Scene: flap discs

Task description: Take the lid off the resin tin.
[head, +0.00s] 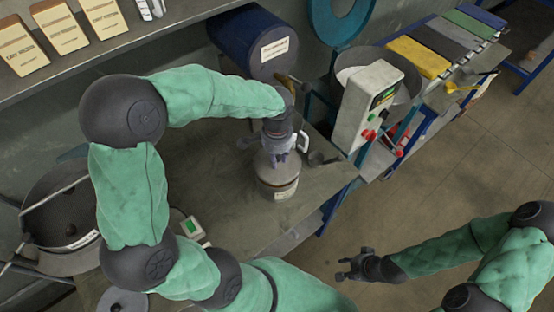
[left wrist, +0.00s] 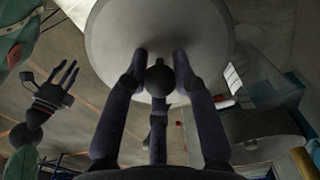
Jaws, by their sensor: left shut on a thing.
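The resin tin (head: 279,190) is a pale grey round can with a small label, standing on the grey bench. Its lid (left wrist: 110,35) shows in the left wrist view as a wide light grey disc with a dark round knob (left wrist: 159,78) at its middle. My left gripper (head: 278,157) is over the tin's top with its fingers pointing down. Its fingers (left wrist: 160,65) are closed around the knob. The gripper partly hides the lid in the head view, so I cannot tell whether lid and rim touch. My right gripper (head: 345,268) is open and empty, away from the bench.
A grey control box (head: 366,105) with red knobs stands right of the tin, before a round pan (head: 405,90). A blue drum (head: 255,42) lies behind. A dark lidded pot (head: 65,215) is at left. The bench left of the tin is mostly clear.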

